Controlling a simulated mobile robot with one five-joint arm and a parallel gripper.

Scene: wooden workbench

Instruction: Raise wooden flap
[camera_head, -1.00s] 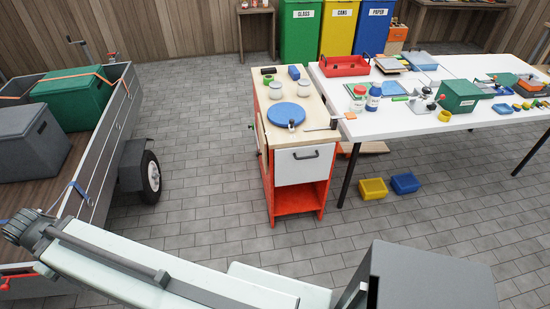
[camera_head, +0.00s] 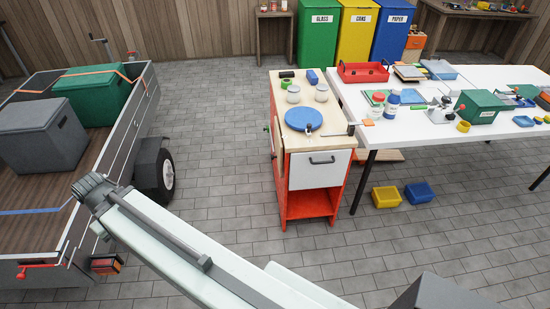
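An orange-red workbench (camera_head: 309,205) with a light wooden top (camera_head: 288,148) and a white drawer front stands in the middle. I cannot clearly make out the wooden flap; a narrow piece (camera_head: 275,135) shows edge-on at the bench's left side, but I cannot tell what it is. My pale arm reaches from the bottom right to the left, its grey ridged end in front of the trailer, well left of the bench. No gripper fingers show.
A trailer (camera_head: 120,150) with grey and green boxes stands at left. A white table (camera_head: 430,130) with tools and containers adjoins the bench's right. Yellow (camera_head: 389,196) and blue (camera_head: 419,192) bins lie on the floor. Paving between trailer and bench is clear.

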